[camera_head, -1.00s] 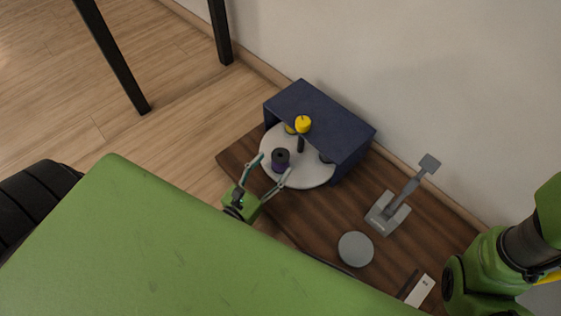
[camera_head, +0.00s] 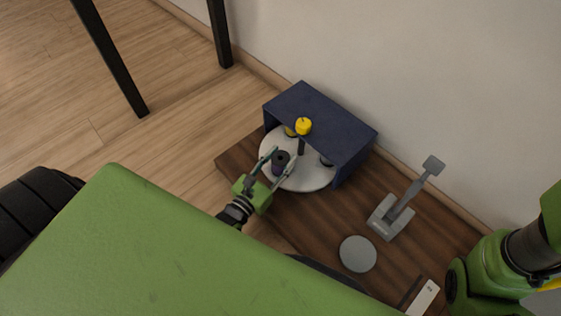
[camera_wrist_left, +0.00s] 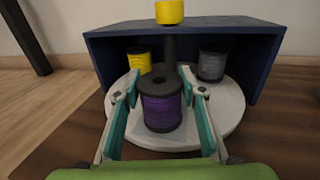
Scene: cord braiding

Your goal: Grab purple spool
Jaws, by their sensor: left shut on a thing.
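The purple spool (camera_head: 280,160), with dark flanges, stands upright on the front of a round pale disc (camera_head: 312,182). My left gripper (camera_head: 281,155) reaches in from the front, with one finger on each side of the spool. In the left wrist view the purple spool (camera_wrist_left: 161,108) sits between the teal-padded fingers of the left gripper (camera_wrist_left: 160,82), which is shut on it. The spool still appears to rest on the disc. My right arm shows at the right edge; its gripper is not in view.
A dark blue open-fronted box (camera_head: 318,115) covers the disc's back. A yellow spool (camera_wrist_left: 139,60), a grey spool (camera_wrist_left: 211,66) and a central post (camera_wrist_left: 169,50) with a yellow top (camera_wrist_left: 169,12) stand behind. A grey lever stand (camera_head: 390,216) and grey round plate (camera_head: 357,254) lie to the right.

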